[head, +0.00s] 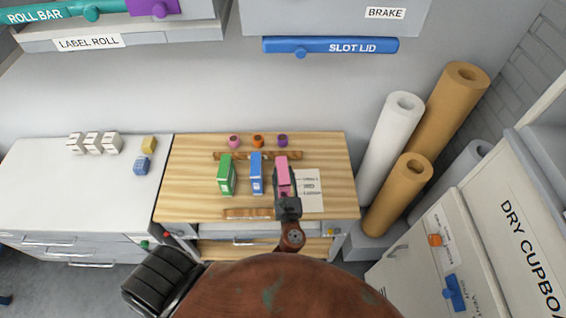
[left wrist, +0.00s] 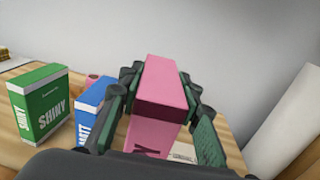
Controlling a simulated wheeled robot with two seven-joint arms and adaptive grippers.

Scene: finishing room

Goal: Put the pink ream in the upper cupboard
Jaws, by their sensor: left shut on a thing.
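The pink ream (head: 282,170) is upright at the right end of a row on the wooden bench (head: 185,205). In the left wrist view the pink ream (left wrist: 160,92) stands between the fingers. My left gripper (head: 286,190) is shut on it from the near side. I cannot tell whether its base touches the bench. A blue box (head: 256,173) and a green box (head: 227,175) stand to its left. Nothing in view is clearly marked as the upper cupboard. My right gripper is not in view.
A printed sheet (head: 310,190) lies right of the ream. Small pots (head: 258,141) stand behind. Overhead are a grey unit marked BRAKE (head: 340,15) and a blue SLOT LID bar (head: 330,46). Tall rolls (head: 395,140) and the dry cupboard (head: 515,220) are at right.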

